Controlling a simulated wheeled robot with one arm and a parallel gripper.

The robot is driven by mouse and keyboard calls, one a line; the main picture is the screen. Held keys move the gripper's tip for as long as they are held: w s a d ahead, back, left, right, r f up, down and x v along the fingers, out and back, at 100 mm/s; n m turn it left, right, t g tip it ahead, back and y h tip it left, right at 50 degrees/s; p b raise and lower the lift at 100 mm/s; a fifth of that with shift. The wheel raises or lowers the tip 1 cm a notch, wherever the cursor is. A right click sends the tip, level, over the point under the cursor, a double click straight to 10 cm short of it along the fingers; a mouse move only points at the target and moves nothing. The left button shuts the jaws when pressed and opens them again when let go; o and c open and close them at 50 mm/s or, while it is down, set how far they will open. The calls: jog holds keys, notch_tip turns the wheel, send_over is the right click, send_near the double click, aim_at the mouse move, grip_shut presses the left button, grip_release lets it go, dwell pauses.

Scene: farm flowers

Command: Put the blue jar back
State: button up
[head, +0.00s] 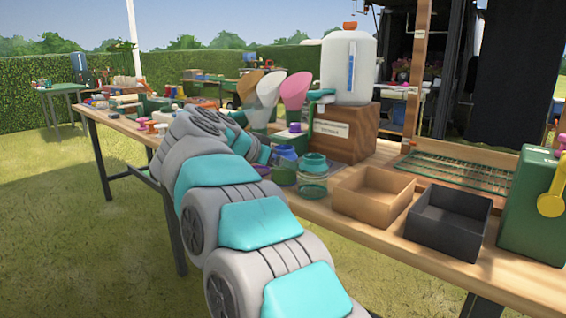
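A jar with a blue lid (285,153) stands on the wooden table, among other small jars near the middle of the head view. Its lower part looks greenish and is partly crowded by its neighbours. A clear glass jar with a teal lid (313,172) stands just to its right, closer to me. My grey and teal arm reaches over the table from the bottom of the view, and its far end bends to the right, close to the left of the blue-lidded jar. My own links cover most of that end. I cannot make out the fingers or any hold.
An empty brown tray (349,205) and a black tray (434,231) sit at the table's front right. A green box (530,215) stands beyond them. A wooden crate (343,138) bears a white dispenser (347,75). Coloured cones (268,88) stand behind the jars.

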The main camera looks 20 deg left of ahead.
jog(key=shift+o, duration=0.2)
jog(key=shift+r, duration=0.15)
jog(key=p+v, duration=0.1)
jog(key=v, duration=1.1)
jog(key=shift+p, duration=0.35)
